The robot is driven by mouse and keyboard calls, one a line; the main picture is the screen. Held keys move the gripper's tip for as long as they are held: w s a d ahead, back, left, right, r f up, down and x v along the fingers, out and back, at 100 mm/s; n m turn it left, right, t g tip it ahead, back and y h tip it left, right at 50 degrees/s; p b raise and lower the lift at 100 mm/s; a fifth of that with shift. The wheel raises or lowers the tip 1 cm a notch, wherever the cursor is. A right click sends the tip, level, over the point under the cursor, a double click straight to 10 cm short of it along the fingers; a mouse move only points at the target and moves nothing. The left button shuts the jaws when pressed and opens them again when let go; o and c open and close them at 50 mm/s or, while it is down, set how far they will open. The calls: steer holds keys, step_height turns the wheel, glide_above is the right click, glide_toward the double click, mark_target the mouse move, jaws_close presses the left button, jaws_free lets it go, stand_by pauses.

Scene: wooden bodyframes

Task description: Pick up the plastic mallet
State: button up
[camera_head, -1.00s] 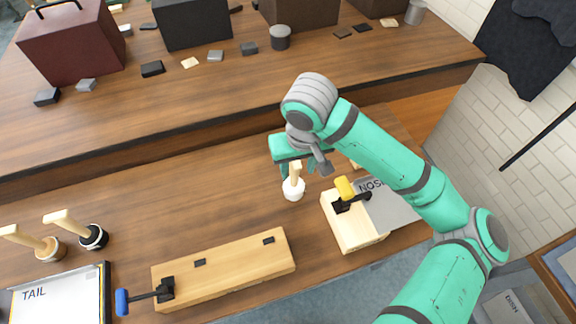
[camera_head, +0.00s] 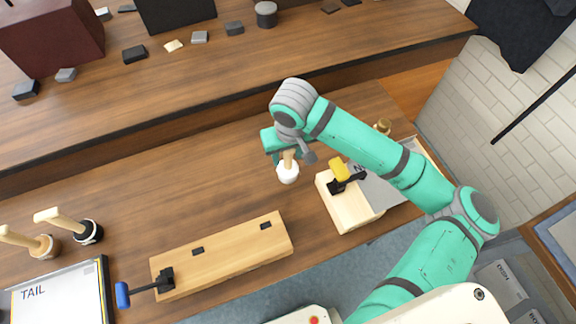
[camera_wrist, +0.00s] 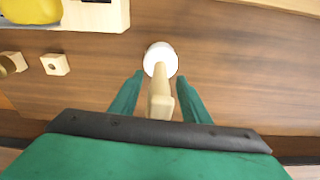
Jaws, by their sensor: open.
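The white-headed mallet (camera_head: 288,174), which looks like the plastic one, stands head down on the wooden bench with its light wooden handle upward. In the wrist view its white head (camera_wrist: 161,56) lies just beyond the fingertips. My gripper (camera_wrist: 160,76) is open, with one green finger on each side of the handle and visible gaps to both. In the head view my gripper (camera_head: 285,156) is at the handle, above the head, and partly hides the handle.
A wooden block with a yellow-handled clamp (camera_head: 340,170) stands close to the right. A long wooden board (camera_head: 225,255) with a blue-handled clamp (camera_head: 123,295) lies in front. Two more mallets, black (camera_head: 88,232) and tan (camera_head: 46,246), stand at left. Bench between is clear.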

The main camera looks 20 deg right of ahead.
steer(key=shift+w+f, duration=0.2)
steer(key=shift+f, duration=1)
jaws_close()
steer(key=shift+r, duration=0.15)
